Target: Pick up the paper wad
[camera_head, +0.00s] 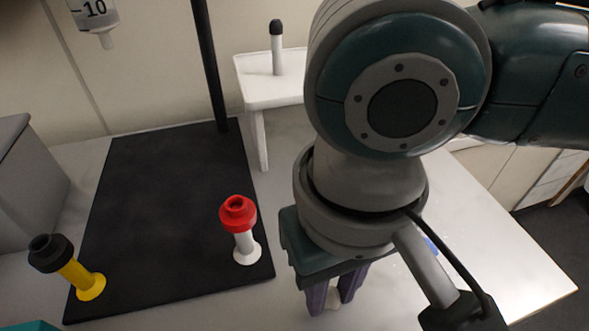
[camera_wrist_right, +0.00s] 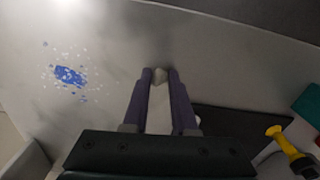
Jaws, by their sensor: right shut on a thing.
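The paper wad (camera_wrist_right: 160,75) is a small pale grey lump between the fingertips of my right gripper (camera_wrist_right: 160,80) in the right wrist view. The purple fingers are closed on its two sides. In the head view my right gripper (camera_head: 335,297) points down over the pale table, right of the black mat, and a bit of the wad (camera_head: 333,301) shows between the fingers. The wad's height above the table is hard to tell. My left gripper's fingers are not in view.
A black stand base (camera_head: 165,215) lies on the table (camera_head: 480,245). Near it stand a red-capped white piece (camera_head: 243,240) and a yellow piece with a black cap (camera_head: 80,278). A small white stand (camera_head: 262,95) is behind. A blue spill with white flecks (camera_wrist_right: 70,75) lies on the table.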

